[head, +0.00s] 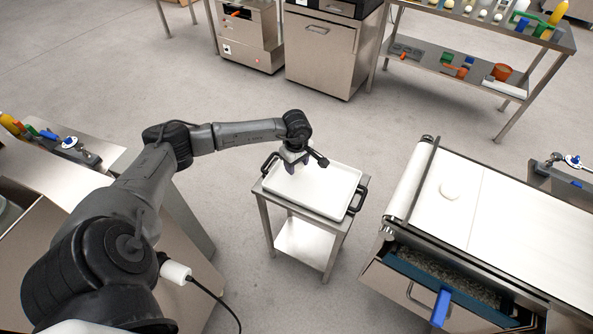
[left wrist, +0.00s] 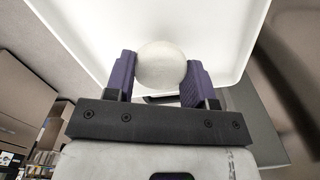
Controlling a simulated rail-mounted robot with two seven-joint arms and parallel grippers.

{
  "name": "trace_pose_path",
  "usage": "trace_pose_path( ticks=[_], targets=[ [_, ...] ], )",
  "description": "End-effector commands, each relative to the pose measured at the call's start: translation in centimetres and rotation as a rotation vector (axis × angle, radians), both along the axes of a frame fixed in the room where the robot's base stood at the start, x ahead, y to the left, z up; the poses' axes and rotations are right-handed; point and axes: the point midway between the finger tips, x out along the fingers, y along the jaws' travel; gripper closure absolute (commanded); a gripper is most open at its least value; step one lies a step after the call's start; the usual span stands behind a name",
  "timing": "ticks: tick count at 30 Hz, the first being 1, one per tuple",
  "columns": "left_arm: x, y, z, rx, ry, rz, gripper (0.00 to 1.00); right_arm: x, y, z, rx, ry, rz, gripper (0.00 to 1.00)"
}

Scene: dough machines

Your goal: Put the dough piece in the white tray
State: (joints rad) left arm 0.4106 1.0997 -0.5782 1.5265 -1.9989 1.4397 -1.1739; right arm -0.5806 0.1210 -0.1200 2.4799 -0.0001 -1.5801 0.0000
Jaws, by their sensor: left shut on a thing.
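My left gripper (head: 303,165) reaches in from the left over the white tray (head: 330,190), near its far left part. In the left wrist view, my left gripper (left wrist: 160,80) is shut on the dough piece (left wrist: 161,66), a pale round ball between its two purple fingers. The white tray (left wrist: 110,30) lies behind the ball there. I cannot tell whether the dough touches the tray. The tray sits on a small steel cart with black handles. In the head view the gripper hides the held dough. My right gripper is not in view.
A conveyor machine (head: 500,205) stands at the right with another pale dough piece (head: 450,189) on its belt. Below it is an open drawer (head: 440,275) with a blue handle. Steel cabinets (head: 322,55) and a shelf table (head: 480,50) stand at the back. Floor around the cart is clear.

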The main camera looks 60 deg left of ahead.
Motion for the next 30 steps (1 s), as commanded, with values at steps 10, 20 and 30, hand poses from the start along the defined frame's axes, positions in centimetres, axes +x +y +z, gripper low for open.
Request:
trace_pose_path(
  ticks=[10,20,30],
  targets=[
    [0.0,0.0,-3.4,0.0,0.0,0.0,0.73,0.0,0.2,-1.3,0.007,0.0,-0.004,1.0],
    [0.0,0.0,-3.8,0.0,0.001,0.0,0.73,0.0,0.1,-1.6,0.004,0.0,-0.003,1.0],
    [0.0,0.0,-3.6,0.0,0.001,0.0,0.25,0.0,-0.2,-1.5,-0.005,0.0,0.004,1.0]
  ],
)
